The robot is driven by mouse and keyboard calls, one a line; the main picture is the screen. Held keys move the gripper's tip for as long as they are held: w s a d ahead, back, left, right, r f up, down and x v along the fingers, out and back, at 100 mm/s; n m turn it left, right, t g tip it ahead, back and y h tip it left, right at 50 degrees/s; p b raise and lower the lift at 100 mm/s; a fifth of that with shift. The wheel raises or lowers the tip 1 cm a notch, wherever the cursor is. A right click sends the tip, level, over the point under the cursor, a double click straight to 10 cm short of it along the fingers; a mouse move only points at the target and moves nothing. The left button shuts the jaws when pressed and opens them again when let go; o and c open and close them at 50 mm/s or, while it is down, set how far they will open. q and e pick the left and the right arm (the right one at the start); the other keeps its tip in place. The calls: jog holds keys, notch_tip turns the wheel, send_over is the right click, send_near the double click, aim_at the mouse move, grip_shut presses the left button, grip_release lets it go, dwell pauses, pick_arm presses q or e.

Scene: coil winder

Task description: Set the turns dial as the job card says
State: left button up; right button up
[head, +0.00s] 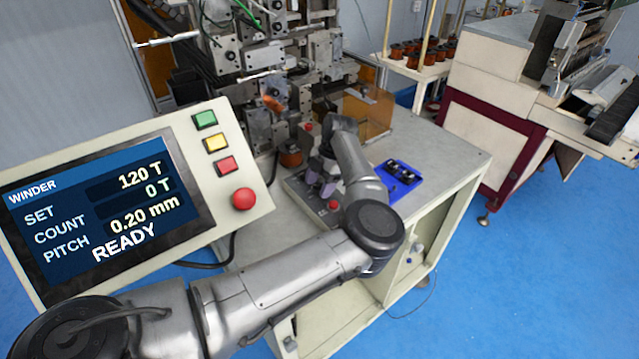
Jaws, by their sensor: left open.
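The winder's display (95,215) stands at the left and reads SET 120 T, COUNT 0 T, PITCH 0.20 mm and READY. My left arm reaches across the bench, and my left gripper (320,183) is open, low over a small grey control box (300,190) on the bench top. The turns dial cannot be made out; the gripper and forearm cover part of this box. I cannot tell whether the fingers touch anything. A job card is not recognisable in this view. My right gripper is out of view.
A red button (333,205) sits on the box near my forearm. A blue tray (400,175) with dark parts lies to the right on the bench (455,165). The winding machine (250,60) rises behind. The bench's right end is clear.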

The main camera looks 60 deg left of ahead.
pick_arm(q)
jog(key=c, duration=0.9)
jog(key=n+h+b, duration=0.1)
jog(key=n+b, duration=0.1)
jog(key=n, duration=0.1)
jog(key=shift+a+f+n, duration=0.1)
jog(key=shift+n, duration=0.3)
jog(key=n+t+h+b, duration=0.1)
jog(key=n+b, duration=0.1)
jog(key=n, duration=0.2)
jog(key=shift+n+h, duration=0.3)
jog(key=shift+h, duration=0.1)
jog(key=shift+n+t, duration=0.3)
